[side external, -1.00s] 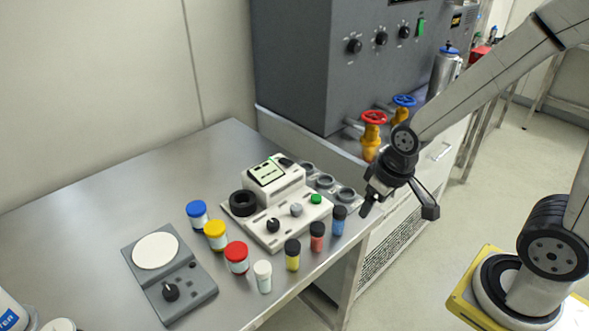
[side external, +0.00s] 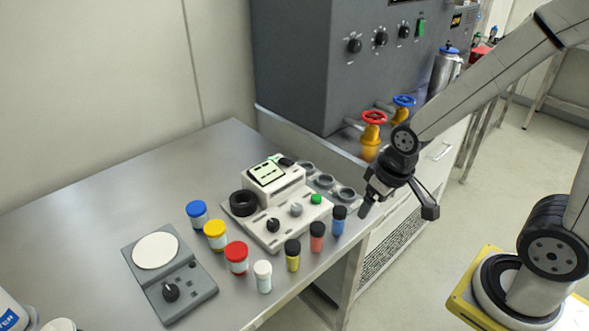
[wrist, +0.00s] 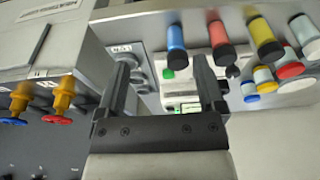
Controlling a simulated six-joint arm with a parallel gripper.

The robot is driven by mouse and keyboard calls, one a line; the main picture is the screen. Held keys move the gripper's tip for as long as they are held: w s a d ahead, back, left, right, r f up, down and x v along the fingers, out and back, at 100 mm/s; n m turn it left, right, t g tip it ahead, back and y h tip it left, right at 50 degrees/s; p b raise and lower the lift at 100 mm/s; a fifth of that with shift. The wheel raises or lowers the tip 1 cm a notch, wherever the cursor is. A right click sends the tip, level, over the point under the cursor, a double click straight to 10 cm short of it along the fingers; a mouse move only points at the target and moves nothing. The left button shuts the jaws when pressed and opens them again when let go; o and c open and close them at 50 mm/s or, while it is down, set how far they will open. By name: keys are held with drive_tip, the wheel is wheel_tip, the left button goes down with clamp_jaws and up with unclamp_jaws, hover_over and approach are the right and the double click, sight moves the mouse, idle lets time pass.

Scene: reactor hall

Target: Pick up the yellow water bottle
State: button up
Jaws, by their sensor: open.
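A small bottle with yellow contents and a black cap (side external: 292,258) stands upright near the front edge of the steel table. It shows at the upper right of the wrist view (wrist: 261,33). A red bottle (side external: 317,238) and a blue bottle (side external: 338,222), both black-capped, stand in a row to its right in the side view. My gripper (side external: 366,208) is to the right of this row, past the table edge, touching none of them. In the wrist view, my gripper (wrist: 163,75) has its fingers apart with nothing held between them.
A white instrument (side external: 272,222) stands behind the bottles. Blue-, yellow-, red- and white-capped containers stand left of them, with a grey stirrer plate (side external: 195,300) further left. A grey cabinet (side external: 300,70) with red (side external: 374,117) and blue valve wheels (side external: 404,100) stands behind my gripper.

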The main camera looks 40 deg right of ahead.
drive_tip(key=n+g, duration=0.2)
drive_tip(key=n, duration=1.2)
hover_over(293, 254)
drive_tip(key=w+d, duration=0.1)
drive_tip(key=d, duration=0.1)
drive_tip(key=shift+f, duration=0.55)
drive_tip(key=shift+w+a+n+g, duration=0.1)
drive_tip(key=shift+a+n+g, duration=0.2)
drive_tip(key=shift+a+n, duration=0.2)
drive_tip(key=shift+f, duration=1.4)
drive_tip(key=shift+f, duration=0.1)
drive_tip(key=shift+f, duration=2.45)
drive_tip(key=shift+c, duration=0.2)
